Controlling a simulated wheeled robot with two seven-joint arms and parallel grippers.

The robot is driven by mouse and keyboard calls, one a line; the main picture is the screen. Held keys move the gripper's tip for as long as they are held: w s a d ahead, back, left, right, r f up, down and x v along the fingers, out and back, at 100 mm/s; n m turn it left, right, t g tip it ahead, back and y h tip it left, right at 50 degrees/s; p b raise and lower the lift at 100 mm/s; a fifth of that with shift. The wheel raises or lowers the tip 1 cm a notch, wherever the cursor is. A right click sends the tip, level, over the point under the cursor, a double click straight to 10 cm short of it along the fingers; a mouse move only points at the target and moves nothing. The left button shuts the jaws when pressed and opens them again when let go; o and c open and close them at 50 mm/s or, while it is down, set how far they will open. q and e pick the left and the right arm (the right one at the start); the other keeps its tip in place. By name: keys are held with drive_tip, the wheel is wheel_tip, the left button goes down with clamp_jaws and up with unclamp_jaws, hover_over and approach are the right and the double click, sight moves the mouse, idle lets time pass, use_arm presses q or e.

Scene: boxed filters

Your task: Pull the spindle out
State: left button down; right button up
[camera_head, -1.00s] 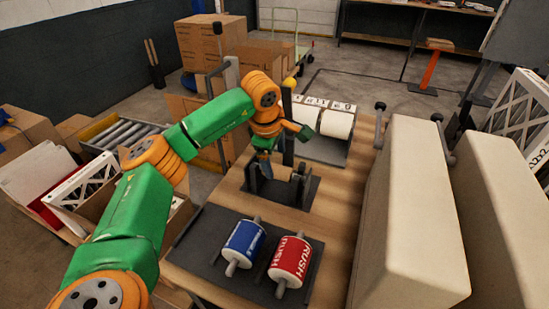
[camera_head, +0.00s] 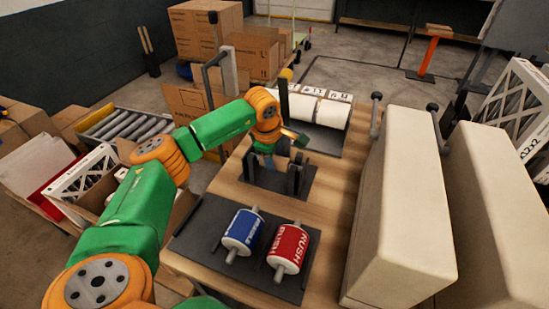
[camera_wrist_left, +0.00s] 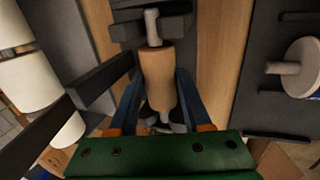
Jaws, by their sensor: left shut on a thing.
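A grey spindle (camera_wrist_left: 152,27) runs through a bare brown core (camera_wrist_left: 157,72). Its far end lies at the dark stand (camera_wrist_left: 187,28) on the table; whether it rests there or is clear of it I cannot tell. My left gripper (camera_head: 278,162) is at this stand in the head view. In the left wrist view its blue fingers (camera_wrist_left: 157,85) flank the brown core and are closed on it. The near end of the spindle shows between the fingers, close to the palm. My right gripper is not in view.
A blue roll (camera_head: 243,232) and a red roll (camera_head: 288,248) lie on a dark tray (camera_head: 205,243) at the table's front. White rolls (camera_head: 318,108) lie behind the stand. Large beige blocks (camera_head: 405,210) stand on the right, and a roller conveyor (camera_head: 125,127) on the left.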

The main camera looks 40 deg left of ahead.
use_arm(q)
drive_tip(key=shift+r, duration=0.15)
drive_tip(key=shift+r+p, duration=2.65)
drive_tip(key=shift+r, duration=0.4)
wheel_tip(320, 180, up, 5)
drive_tip(key=p, duration=0.3)
wheel_tip(320, 180, up, 4)
hover_over(275, 158)
